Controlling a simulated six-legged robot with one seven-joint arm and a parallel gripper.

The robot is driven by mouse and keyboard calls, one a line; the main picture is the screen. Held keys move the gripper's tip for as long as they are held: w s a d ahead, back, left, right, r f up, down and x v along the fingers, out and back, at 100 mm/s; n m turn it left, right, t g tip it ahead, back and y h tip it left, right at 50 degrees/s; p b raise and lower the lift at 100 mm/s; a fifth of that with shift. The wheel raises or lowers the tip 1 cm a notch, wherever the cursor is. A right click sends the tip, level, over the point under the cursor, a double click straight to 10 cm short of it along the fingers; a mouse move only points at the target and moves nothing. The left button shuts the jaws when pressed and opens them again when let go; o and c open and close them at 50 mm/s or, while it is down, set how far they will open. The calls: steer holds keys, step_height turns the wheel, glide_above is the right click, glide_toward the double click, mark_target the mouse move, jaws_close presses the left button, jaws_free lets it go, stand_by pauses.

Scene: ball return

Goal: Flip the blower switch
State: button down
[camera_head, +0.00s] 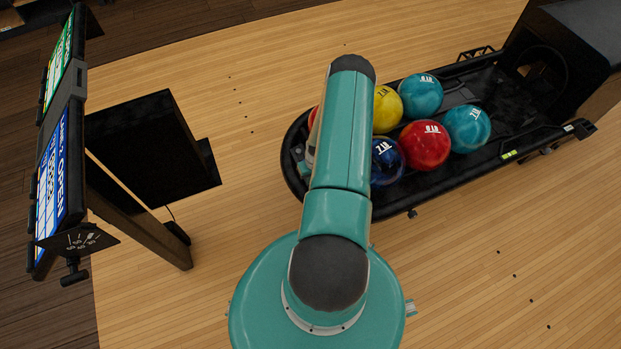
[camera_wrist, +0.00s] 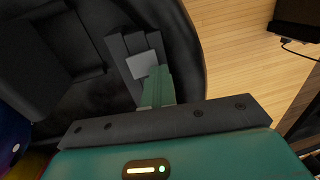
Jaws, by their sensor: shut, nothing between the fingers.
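In the wrist view a grey square plate (camera_wrist: 141,64), which looks like the blower switch, sits on a dark ridged block inside the black end of the ball return (camera_wrist: 187,50). My gripper (camera_wrist: 158,73) is shut and empty. Its teal fingertips overlap the lower right edge of the grey plate; I cannot tell whether they touch it. In the head view my arm crosses the left end of the ball return (camera_head: 291,130) and hides most of the gripper and the switch.
Several bowling balls lie in the return, with a dark blue ball (camera_head: 386,161) and a red ball (camera_head: 425,145) close to my arm. A console with screens (camera_head: 62,150) stands at the left. Wooden floor (camera_head: 240,100) is clear between them.

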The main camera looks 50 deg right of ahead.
steer(key=shift+s+d+r, duration=0.2)
steer(key=shift+s+d, duration=0.2)
steer(key=shift+d, duration=0.25)
